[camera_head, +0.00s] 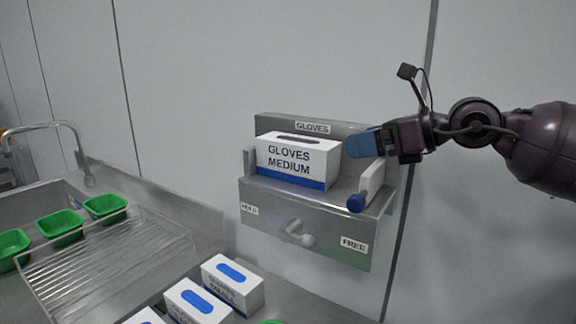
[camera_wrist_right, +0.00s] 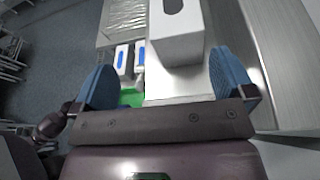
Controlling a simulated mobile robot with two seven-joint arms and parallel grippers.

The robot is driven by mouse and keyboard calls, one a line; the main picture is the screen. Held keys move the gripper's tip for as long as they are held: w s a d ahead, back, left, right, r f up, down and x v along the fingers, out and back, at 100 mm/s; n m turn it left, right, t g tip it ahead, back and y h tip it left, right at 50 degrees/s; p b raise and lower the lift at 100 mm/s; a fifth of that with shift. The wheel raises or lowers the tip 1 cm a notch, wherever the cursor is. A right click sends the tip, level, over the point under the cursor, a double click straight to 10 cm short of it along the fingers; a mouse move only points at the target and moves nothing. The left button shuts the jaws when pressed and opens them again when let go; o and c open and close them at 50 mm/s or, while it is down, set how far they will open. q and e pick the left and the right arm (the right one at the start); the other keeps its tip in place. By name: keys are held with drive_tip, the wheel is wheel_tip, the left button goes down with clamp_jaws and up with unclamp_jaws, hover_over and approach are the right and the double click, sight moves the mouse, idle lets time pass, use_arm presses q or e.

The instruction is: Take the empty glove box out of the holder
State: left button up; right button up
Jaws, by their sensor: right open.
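The white glove box (camera_head: 290,161) with a blue lower band, marked GLOVES MEDIUM, stands upright in the metal holder (camera_head: 268,205) on the wall. Its top slot looks dark, with no blue showing. A pale arm with a blue end (camera_head: 356,203) sits at the holder's right side. A knobbed lever (camera_head: 300,237) on the holder's front lies between the labels HOLD and FREE, its knob toward the lower right. My right gripper (camera_head: 365,143) is at the box's upper right. In the wrist view the box (camera_wrist_right: 178,48) lies ahead of my open, empty right gripper (camera_wrist_right: 163,80). My left gripper is out of view.
Several white glove boxes with blue slots (camera_head: 232,285) stand on the steel counter below the holder. A ribbed drainer (camera_head: 90,262) and green trays (camera_head: 105,207) are at the left by a sink tap (camera_head: 85,160). The wall above the holder is clear.

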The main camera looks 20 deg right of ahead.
sight(320, 149)
drive_tip(key=shift+h, duration=0.7)
drive_tip(key=shift+w+d+x, duration=0.2)
drive_tip(key=shift+x, duration=1.6)
drive_tip(key=shift+w+d+x, duration=0.15)
drive_tip(key=shift+d+x, duration=0.05)
drive_tip(key=shift+x, duration=1.6)
drive_tip(key=shift+w+d+x, duration=0.2)
drive_tip(key=shift+x, duration=1.6)
drive_tip(key=shift+r, duration=0.15)
drive_tip(key=shift+s, duration=0.1)
drive_tip(key=c, duration=0.9)
drive_tip(key=shift+r, duration=0.1)
